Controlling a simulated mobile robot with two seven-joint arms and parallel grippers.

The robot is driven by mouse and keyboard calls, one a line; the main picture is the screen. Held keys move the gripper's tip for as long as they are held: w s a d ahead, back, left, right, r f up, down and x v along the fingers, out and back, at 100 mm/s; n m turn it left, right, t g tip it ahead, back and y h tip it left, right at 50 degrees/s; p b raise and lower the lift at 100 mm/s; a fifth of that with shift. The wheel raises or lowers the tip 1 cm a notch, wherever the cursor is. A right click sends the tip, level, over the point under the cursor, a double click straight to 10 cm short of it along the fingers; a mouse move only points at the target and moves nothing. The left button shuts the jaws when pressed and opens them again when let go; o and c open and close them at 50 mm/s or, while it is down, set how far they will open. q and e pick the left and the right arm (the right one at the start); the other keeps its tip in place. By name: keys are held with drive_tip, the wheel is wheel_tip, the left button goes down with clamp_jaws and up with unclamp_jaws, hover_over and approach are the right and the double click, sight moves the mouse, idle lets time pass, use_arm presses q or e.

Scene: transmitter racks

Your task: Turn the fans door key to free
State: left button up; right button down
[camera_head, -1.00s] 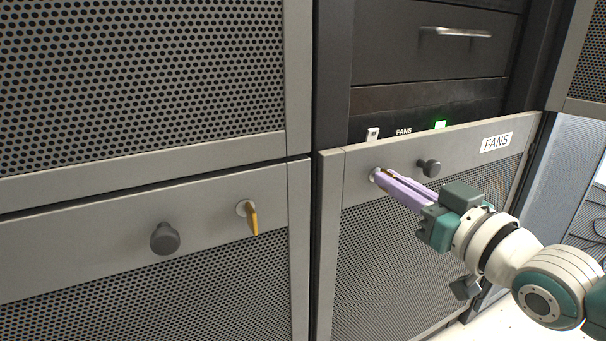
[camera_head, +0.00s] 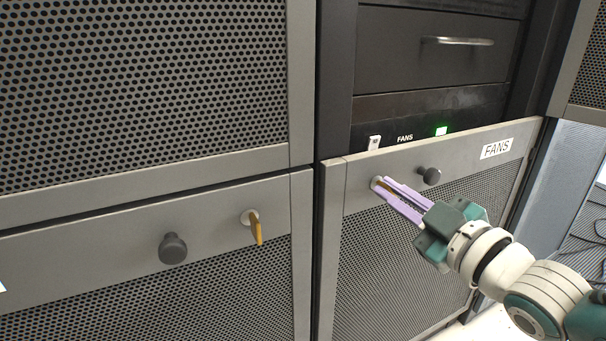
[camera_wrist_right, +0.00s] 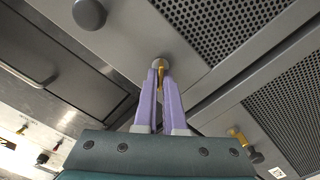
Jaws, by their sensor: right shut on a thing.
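The fans door (camera_head: 360,240) is a grey mesh panel with a white FANS label (camera_head: 496,148). Its round lock (camera_head: 376,182) is near the upper left corner. A brass key sits in this lock; in the right wrist view the key (camera_wrist_right: 161,76) shows between purple fingers. My right gripper (camera_head: 385,184) is shut on the key at the lock, with its fingers slanting down to the right. The gripper also shows in the right wrist view (camera_wrist_right: 161,74). The fingers hide most of the key. My left gripper is not in view.
A dark knob (camera_head: 429,175) is just right of the lock. The left door (camera_head: 60,235) has its own brass key (camera_head: 256,228) and dark knob (camera_head: 172,248). Above the fans door are a lit green switch (camera_head: 441,131) and a drawer handle (camera_head: 458,41).

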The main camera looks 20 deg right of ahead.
drive_tip(key=n, duration=1)
drive_tip(key=shift+a+f+b, duration=0.1)
drive_tip(key=shift+f+b, duration=0.15)
drive_tip(key=shift+b, duration=0.15)
drive_tip(key=shift+n, duration=0.3)
drive_tip(key=c, duration=1)
unclamp_jaws()
